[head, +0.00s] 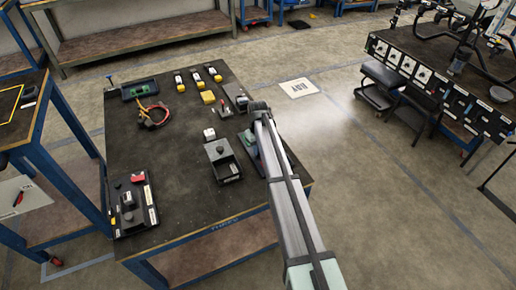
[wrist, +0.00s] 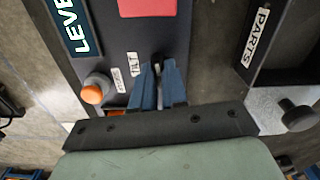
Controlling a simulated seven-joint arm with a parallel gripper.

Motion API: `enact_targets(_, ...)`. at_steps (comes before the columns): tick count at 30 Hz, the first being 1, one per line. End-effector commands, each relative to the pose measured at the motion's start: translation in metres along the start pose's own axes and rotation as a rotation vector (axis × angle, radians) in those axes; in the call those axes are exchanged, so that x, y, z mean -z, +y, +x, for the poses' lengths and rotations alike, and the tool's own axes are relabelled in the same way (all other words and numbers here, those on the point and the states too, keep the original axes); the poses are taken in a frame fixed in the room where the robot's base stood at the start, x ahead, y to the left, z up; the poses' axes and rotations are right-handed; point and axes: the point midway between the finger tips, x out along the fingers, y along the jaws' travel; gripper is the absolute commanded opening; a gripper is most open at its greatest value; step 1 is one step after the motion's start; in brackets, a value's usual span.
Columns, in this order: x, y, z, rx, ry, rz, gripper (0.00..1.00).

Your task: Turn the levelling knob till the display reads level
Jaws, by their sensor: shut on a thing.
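In the wrist view, a dark panel (wrist: 118,32) has a sign with letters starting "LEVE" at its upper left. My gripper (wrist: 158,78) has its two blue fingers shut on a small black knob (wrist: 157,59), beside a white label reading "TILT". The fingers hide most of the knob. A red display (wrist: 147,6) is cut off by the top edge, and no reading shows on it. In the head view, my arm reaches from the bottom right to the table's right edge, where its dark end covers the fingers. Part of the panel (head: 236,97) shows there.
An orange button (wrist: 92,93) sits left of the knob in the wrist view. A "PARTS" container (wrist: 285,45) and a dark round knob (wrist: 297,115) are at right.

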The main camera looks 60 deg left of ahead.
Motion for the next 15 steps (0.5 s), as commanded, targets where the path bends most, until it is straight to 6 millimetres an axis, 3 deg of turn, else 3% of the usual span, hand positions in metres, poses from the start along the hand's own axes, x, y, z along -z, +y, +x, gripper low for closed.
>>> enact_targets(15,0.0001,0.0001,-0.0003,0.0,0.0,0.154,0.0)
